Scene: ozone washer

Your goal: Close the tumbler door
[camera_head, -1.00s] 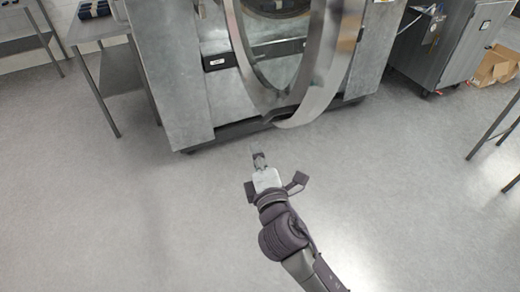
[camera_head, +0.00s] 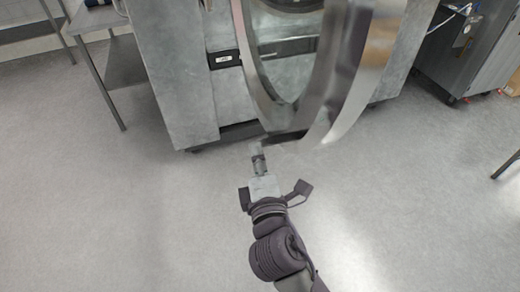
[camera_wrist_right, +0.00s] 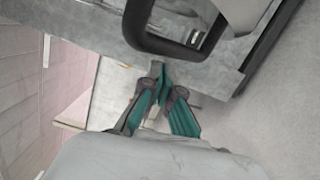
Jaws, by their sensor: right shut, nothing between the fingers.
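The tumbler door is a large round metal ring (camera_head: 349,70) that stands swung open in front of the grey machine (camera_head: 177,75). Its dark lower latch part (camera_head: 283,137) hangs at the bottom left of the ring. My right gripper (camera_head: 257,150) is shut and empty, just left of and below that lower edge. In the right wrist view the gripper (camera_wrist_right: 160,75) points toward a dark looped frame (camera_wrist_right: 165,42), with a visible gap. I cannot tell from the head view whether it touches the door. My left gripper is out of view.
A metal table (camera_head: 95,22) stands at the left of the machine. A grey cabinet (camera_head: 475,55) stands at the right, with a cardboard box (camera_head: 513,82) beside it. The floor (camera_head: 120,215) around my arm is clear.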

